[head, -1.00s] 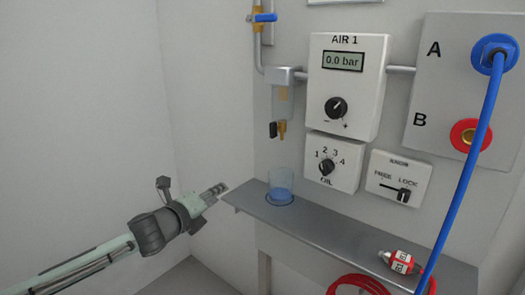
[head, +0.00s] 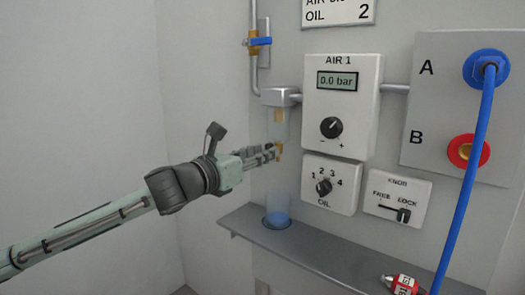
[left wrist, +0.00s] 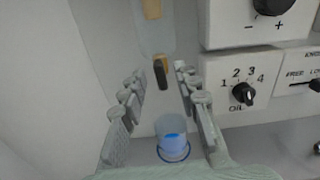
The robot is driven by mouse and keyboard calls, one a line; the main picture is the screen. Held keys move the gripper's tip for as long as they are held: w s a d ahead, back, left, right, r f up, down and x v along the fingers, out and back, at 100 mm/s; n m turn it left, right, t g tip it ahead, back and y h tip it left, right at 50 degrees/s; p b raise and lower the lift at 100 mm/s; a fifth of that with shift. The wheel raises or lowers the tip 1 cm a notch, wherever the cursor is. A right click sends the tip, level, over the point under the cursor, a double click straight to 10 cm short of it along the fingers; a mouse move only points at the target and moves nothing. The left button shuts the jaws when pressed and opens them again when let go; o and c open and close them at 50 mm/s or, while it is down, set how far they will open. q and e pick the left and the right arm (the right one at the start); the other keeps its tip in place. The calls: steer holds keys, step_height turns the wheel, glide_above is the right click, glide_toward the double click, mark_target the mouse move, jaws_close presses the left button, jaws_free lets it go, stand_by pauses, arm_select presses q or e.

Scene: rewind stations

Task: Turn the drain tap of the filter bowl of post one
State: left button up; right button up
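The filter bowl (head: 280,124) of post one hangs clear and upright under its metal head, left of the AIR 1 panel; it also shows at the top of the left wrist view (left wrist: 152,38). Its brass drain tap (head: 280,150) sits below it. The tap's black lever (left wrist: 160,74) hangs down in the left wrist view. My left gripper (head: 268,155) is at the tap in the head view, hiding the lever there. In the left wrist view its fingers are open, one on each side of the lever, with gaps visible. My right gripper is not in view.
A clear cup with blue at its base (head: 277,211) stands on the grey shelf (head: 300,247) below the tap. The OIL dial panel (head: 331,184) and the FREE/LOCK panel (head: 397,201) are close at right. A blue hose (head: 466,200) hangs further right.

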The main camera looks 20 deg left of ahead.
arm_select(q)
steer(key=shift+w+d, duration=0.15)
steer(key=shift+w, duration=0.2)
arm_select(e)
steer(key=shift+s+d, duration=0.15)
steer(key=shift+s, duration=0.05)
arm_select(q)
jaws_close()
steer(key=shift+p, duration=0.3)
steer(key=shift+f+n+p, duration=0.15)
steer(key=shift+n+p, duration=1.85)
steer(key=shift+n, duration=2.25)
steer(key=shift+f+n+p, duration=0.1)
steer(key=shift+n+p, duration=1.85)
steer(key=shift+n, duration=2.3)
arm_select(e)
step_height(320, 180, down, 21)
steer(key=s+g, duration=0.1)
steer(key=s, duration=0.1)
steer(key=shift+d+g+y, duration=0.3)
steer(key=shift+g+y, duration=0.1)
